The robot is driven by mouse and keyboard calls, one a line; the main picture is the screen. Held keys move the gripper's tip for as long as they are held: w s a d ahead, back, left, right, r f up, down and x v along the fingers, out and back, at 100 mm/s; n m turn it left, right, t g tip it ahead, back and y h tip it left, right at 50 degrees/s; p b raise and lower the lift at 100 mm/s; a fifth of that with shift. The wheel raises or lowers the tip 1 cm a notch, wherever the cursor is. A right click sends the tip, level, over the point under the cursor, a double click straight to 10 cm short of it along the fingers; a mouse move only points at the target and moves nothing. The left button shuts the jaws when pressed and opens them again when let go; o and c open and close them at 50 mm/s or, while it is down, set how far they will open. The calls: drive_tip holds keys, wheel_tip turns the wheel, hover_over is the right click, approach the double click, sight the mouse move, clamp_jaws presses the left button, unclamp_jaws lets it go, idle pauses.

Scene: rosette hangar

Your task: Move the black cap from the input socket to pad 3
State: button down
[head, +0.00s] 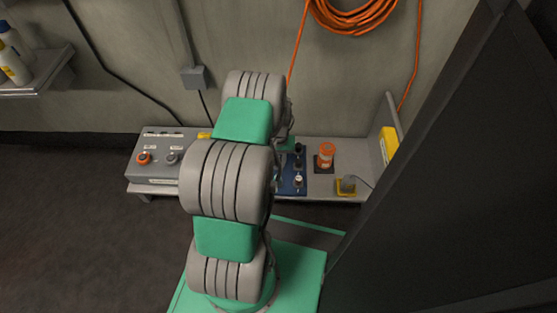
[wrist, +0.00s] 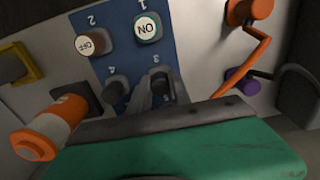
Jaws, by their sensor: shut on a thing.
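In the wrist view a blue board (wrist: 183,65) carries pads numbered 1 to 4, seen upside down. My gripper (wrist: 158,95) is down at the pad marked 3, shut on a dark piece that looks like the black cap (wrist: 161,84). The fingers partly hide it, and I cannot tell whether it is fully seated. A black part (wrist: 116,87) stands at the pad marked 4. A white ON cap (wrist: 148,28) is at pad 1 and a white OFF cap (wrist: 92,42) at pad 2. In the head view my arm hides the gripper. I cannot make out the input socket.
An orange-and-white canister (head: 326,155) stands on a dark square right of the board (head: 290,184). A yellow-edged holder (head: 346,186) is near the shelf's front right. A grey control box (head: 160,160) is at left. The wrist view shows an orange lever (wrist: 255,45) and purple knob (wrist: 240,80).

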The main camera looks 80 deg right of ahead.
drive_tip(key=shift+f, duration=0.1)
drive_tip(key=c, duration=1.1)
unclamp_jaws()
wheel_tip(320, 180, up, 8)
drive_tip(key=p, duration=0.4)
drive_tip(key=shift+f, duration=0.1)
